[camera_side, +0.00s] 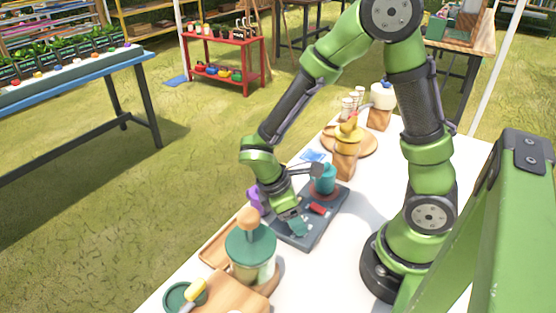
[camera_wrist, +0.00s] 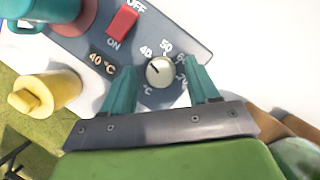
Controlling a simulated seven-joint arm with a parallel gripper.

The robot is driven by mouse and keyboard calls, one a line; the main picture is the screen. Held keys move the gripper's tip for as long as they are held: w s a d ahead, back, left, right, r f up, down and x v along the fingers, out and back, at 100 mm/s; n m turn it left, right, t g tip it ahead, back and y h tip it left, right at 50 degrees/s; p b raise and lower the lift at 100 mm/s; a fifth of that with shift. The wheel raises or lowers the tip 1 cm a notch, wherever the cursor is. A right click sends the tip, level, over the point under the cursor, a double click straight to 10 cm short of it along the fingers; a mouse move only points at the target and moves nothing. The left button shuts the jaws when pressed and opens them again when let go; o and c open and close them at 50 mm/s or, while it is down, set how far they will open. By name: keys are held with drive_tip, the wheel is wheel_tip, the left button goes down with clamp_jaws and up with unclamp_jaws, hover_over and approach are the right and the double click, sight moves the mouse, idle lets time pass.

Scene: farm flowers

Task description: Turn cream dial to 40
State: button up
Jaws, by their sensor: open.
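The cream dial (camera_wrist: 160,72) sits on a grey panel (camera_wrist: 185,35) in the wrist view. A short dark mark on its face points to the upper left, on the side of the printed 40; I cannot tell its exact setting. Printed 40 and 50 show above the dial, and other numbers at right are partly hidden. My gripper (camera_wrist: 161,78) is open, with one teal finger on each side of the dial; contact is unclear. In the side view my gripper (camera_side: 296,224) is low over the near end of the grey panel (camera_side: 290,240), and the dial is hidden.
A red OFF/ON switch (camera_wrist: 123,22) and a 40 °C label (camera_wrist: 102,63) are beside the dial. A teal vessel (camera_side: 323,182) stands at the panel's far end. A teal-lidded jar (camera_side: 252,255) stands nearby. A yellow object (camera_wrist: 58,90) lies left of the panel.

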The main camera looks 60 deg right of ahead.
drive_tip(key=v, duration=1.6)
drive_tip(key=shift+r, duration=0.45)
drive_tip(key=s+d+r+m+t+y, duration=0.4)
drive_tip(key=m+t, duration=0.6)
drive_tip(key=m, duration=0.3)
drive_tip(key=shift+s+d+r+y, duration=0.2)
drive_tip(key=shift+s+r+y, duration=0.4)
drive_tip(key=shift+r+y, duration=0.15)
